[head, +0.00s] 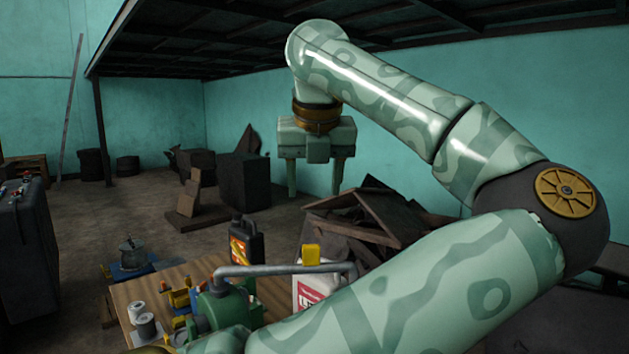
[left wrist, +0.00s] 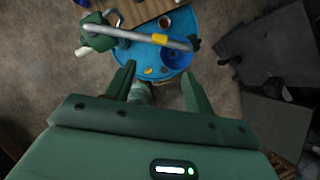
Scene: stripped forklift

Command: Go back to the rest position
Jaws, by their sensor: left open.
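My left gripper (head: 315,185) hangs in the air in the upper middle of the head view, with its fingers pointing down. The fingers are apart and nothing shows between them. My left arm bends at an elbow on the right side and reaches back up to the gripper. In the left wrist view the gripper (left wrist: 158,72) is also open and empty, above a blue round surface (left wrist: 134,57). My right gripper is in neither view.
A wooden tabletop (head: 120,296) holds a green device (head: 228,307) with a grey bar (head: 285,270), a black bottle (head: 246,242), a white canister (head: 310,289) and white rolls (head: 147,327). Scrap wood (head: 375,215) lies behind my arm. Dark boxes (head: 243,181) stand farther back.

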